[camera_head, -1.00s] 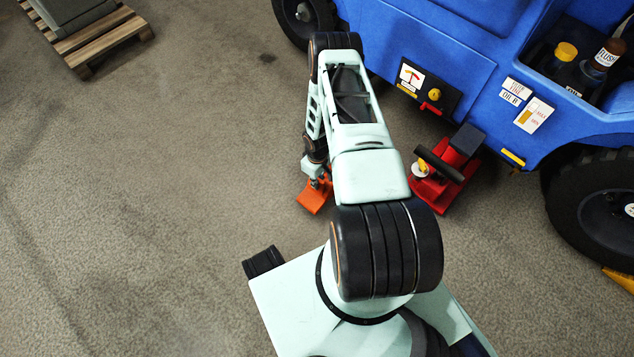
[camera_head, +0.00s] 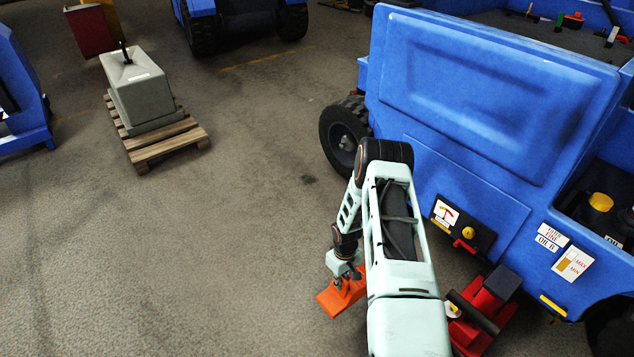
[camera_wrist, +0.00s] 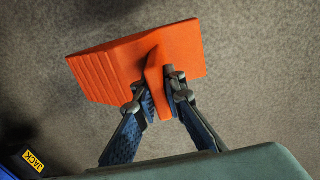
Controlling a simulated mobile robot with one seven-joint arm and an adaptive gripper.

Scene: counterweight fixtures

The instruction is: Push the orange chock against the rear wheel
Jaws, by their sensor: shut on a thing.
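The orange chock (camera_head: 342,291) is in my gripper (camera_head: 345,277), on the left side of my arm in the head view. In the wrist view, the two blue-padded fingers of my gripper (camera_wrist: 160,98) are shut on an upright rib of the chock (camera_wrist: 115,68), whose ridged side faces left. I cannot tell whether the chock touches the floor. A black wheel (camera_head: 345,134) of the blue vehicle (camera_head: 480,90) stands beyond the chock, apart from it. Another wheel (camera_head: 612,328) is cut off at the lower right.
A red jack (camera_head: 482,312) stands right of my arm, beside the vehicle. A grey block (camera_head: 140,92) sits on a wooden pallet (camera_head: 160,146) at the upper left. More blue machines stand at the back and left edge.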

